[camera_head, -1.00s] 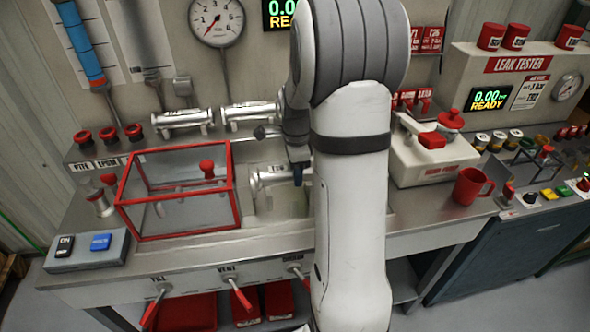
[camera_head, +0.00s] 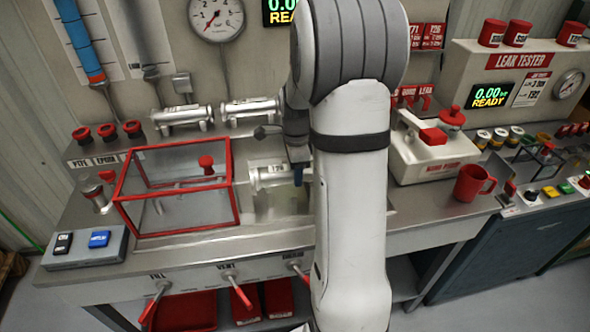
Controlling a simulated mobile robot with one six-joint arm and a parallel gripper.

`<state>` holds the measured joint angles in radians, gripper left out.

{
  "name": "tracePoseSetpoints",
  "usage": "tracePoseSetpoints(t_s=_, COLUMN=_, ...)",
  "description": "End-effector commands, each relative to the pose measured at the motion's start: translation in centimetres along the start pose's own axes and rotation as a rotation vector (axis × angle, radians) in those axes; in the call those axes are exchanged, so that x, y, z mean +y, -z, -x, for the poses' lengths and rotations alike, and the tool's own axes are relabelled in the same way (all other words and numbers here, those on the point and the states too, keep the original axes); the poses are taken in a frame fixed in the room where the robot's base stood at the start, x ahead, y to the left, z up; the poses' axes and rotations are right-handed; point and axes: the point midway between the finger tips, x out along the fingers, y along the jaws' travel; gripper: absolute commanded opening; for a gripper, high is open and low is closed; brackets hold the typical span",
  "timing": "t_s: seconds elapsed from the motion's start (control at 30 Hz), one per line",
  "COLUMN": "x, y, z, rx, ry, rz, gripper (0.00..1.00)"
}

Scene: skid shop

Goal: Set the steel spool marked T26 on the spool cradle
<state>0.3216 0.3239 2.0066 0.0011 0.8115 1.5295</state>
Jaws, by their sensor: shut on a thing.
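My gripper (camera_head: 298,174) is mostly hidden behind my arm, with one dark blue finger showing. It is shut on a steel spool (camera_head: 270,173), a short silver pipe with a flange at its left end and a small dark marking that looks like T26. The spool lies roughly level over the recessed, pale basin (camera_head: 278,207) right of the red-framed clear guard. Its right end is partly hidden by the gripper and arm. I cannot make out the spool cradle clearly, nor tell whether the spool touches anything below it.
The red-framed clear guard (camera_head: 122,192) stands just left of the spool. Two other steel spools (camera_head: 183,117) (camera_head: 250,108) lie behind at the wall. Red-handled levers (camera_head: 240,297) line the bench front. A white pump unit (camera_head: 435,165) and red mug (camera_head: 473,184) stand right of my arm.

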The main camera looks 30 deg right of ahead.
Motion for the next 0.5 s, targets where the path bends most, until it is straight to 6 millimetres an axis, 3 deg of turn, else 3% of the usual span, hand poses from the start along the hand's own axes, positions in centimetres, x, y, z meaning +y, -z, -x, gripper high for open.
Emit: tracePoseSetpoints(t_s=0.5, x=-0.02, y=-0.01, z=-0.63, rx=0.000, ry=0.001, rz=0.000, gripper=0.28)
